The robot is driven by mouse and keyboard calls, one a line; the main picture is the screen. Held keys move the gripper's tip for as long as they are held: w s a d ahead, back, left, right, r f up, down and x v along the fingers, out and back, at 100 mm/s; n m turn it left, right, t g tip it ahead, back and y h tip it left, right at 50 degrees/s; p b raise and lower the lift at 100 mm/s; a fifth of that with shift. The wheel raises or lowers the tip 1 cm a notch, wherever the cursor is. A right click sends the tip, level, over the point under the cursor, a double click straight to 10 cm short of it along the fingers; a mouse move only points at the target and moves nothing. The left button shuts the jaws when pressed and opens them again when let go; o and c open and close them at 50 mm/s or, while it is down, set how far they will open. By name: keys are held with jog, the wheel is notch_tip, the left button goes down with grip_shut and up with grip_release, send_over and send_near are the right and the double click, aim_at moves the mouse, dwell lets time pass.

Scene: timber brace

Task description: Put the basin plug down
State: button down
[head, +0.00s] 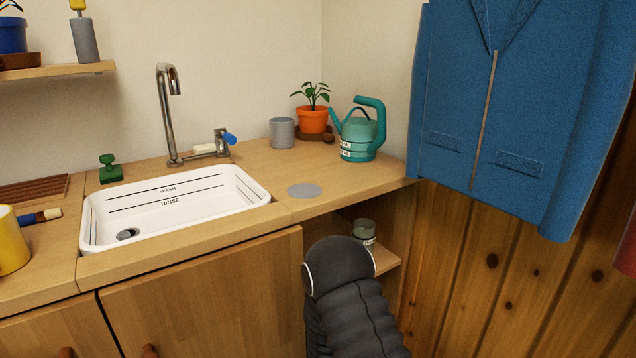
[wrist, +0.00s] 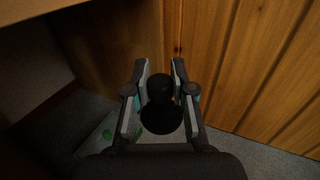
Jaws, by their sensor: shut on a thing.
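In the wrist view my gripper (wrist: 160,70) is shut on the basin plug (wrist: 161,115), a black piece with a round knob and a wider round part. The plug sits between the two fingers, over the dim floor and beside the plank wall. In the head view my dark arm reaches down in front of the counter's right end; the gripper and plug are hidden there. The white basin (head: 180,203) is set in the counter, with its dark drain hole (head: 128,234) open at the lower left. A flat grey disc (head: 304,190) lies on the counter right of the basin.
A wooden counter (head: 340,177) carries a teal watering can (head: 362,136), an orange plant pot (head: 313,120), a grey cup (head: 282,133) and a green stamp-like thing (head: 110,168). A jar (head: 364,231) stands on an open shelf below. A blue coat (head: 520,100) hangs at right.

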jog(key=shift+s+d+f+n+y, duration=0.15)
jog(key=shift+s+d+n+y, duration=0.15)
jog(key=shift+y, duration=0.1)
jog(key=shift+s+d+f, duration=0.15)
jog(key=shift+d, duration=0.65)
jog(key=shift+a+f+t+y, duration=0.2)
jog(key=shift+f+t+y, duration=0.1)
jog(key=shift+f+t, duration=0.15)
jog(key=r+y, duration=0.1)
jog(key=w+a+r+n, duration=0.1)
jog(key=r, duration=0.1)
jog(key=r+n+t+y, duration=0.1)
jog(key=r, duration=0.1)
jog(key=shift+w+a+y, duration=0.3)
jog(key=shift+a, duration=0.05)
notch_tip(320, 180, up, 9)
jog(key=d, duration=0.2)
jog(key=shift+w+d+f, duration=0.15)
jog(key=shift+w+f, duration=0.05)
jog(key=shift+w, duration=0.25)
